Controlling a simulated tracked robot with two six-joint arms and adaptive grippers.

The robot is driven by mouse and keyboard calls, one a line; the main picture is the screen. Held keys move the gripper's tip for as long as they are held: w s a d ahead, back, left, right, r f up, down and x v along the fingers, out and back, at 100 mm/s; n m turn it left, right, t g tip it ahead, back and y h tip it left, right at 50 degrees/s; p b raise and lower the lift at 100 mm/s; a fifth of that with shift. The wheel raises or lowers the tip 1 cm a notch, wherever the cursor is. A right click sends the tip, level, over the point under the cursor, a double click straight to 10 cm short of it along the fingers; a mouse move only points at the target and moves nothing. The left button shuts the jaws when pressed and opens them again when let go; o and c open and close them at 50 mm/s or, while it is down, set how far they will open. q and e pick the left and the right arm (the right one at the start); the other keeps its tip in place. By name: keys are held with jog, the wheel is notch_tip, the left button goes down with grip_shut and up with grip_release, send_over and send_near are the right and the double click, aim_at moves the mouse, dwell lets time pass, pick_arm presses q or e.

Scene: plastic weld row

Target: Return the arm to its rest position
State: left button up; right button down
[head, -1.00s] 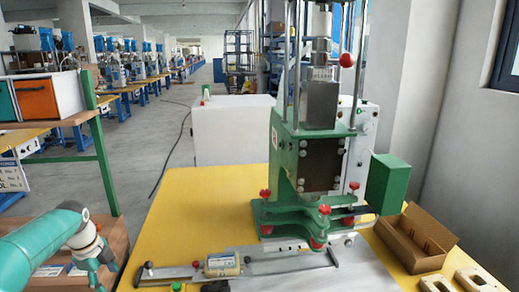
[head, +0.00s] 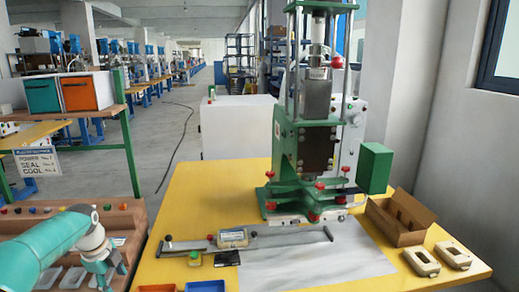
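My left arm comes in from the lower left. Its grey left gripper (head: 108,276) points down at the left, over the brown rack beside the yellow table. The fingertips are small and partly cut off by the lower edge, so I cannot tell whether they are open or shut. No object shows clearly in it. My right gripper and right arm are not in view.
A green press (head: 308,150) stands on the yellow table (head: 195,208). A metal slide bar with a labelled block (head: 233,237) lies before it. A cardboard box (head: 400,218) and two beige parts (head: 421,262) are at right. A brown rack (head: 125,222) stands left.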

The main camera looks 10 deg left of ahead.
pick_arm(q)
jog(key=s+d+f+g+h, duration=0.15)
jog(key=s+d+f, duration=0.25)
jog(key=d+f, duration=0.6)
jog(key=s+d+f+g+h, duration=0.1)
jog(key=s+d+f+g, duration=0.25)
jog(key=d+f, duration=0.6)
jog(key=s+d+f+n+t, duration=0.1)
jog(key=s+d+f+n, duration=0.2)
jog(key=s+d+n, duration=0.1)
jog(key=s+d+f+n+t+h, duration=0.1)
jog(key=s+d+f+n, duration=0.1)
jog(key=s+d+n, duration=0.3)
jog(key=s+d+f+n+t, duration=0.1)
jog(key=s+d+f+n, duration=0.2)
jog(key=s+d+n, duration=0.2)
jog(key=s+n+p, duration=0.1)
jog(key=s+n, duration=0.2)
jog(key=n, duration=0.2)
jog(key=shift+s+f+n+t, duration=0.2)
jog(key=shift+f+n+t, duration=0.1)
jog(key=shift+h, duration=0.25)
